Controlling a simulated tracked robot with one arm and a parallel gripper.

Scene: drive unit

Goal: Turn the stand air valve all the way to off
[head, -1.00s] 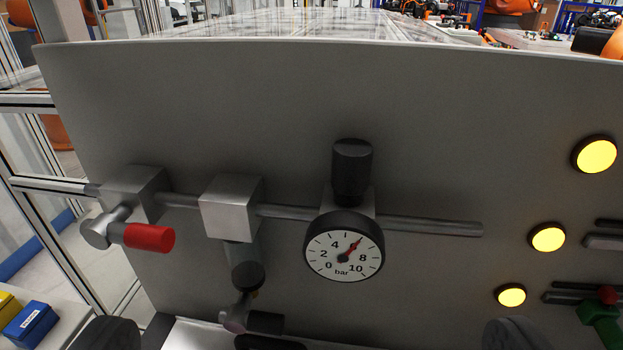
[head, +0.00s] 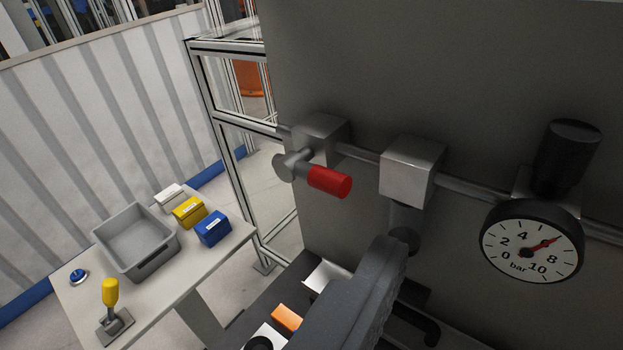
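The stand air valve is a metal body (head: 321,137) on the pipe at the left end of the grey panel. Its red lever (head: 329,181) sticks out to the right and slightly down, roughly along the pipe. A dark grey part of my gripper (head: 372,295) rises at the bottom centre, below and right of the red lever and apart from it. Only this part shows, so I cannot see the gap between the fingers. The pressure gauge (head: 531,243) to the right has its red needle near 6 bar.
A metal block (head: 411,168) on the pipe and a black handle (head: 419,327) are right of the lever. At left, a table holds a grey bin (head: 137,240), yellow box (head: 189,211), blue box (head: 212,229) and yellow-knobbed lever (head: 110,293). Space left of the lever looks free.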

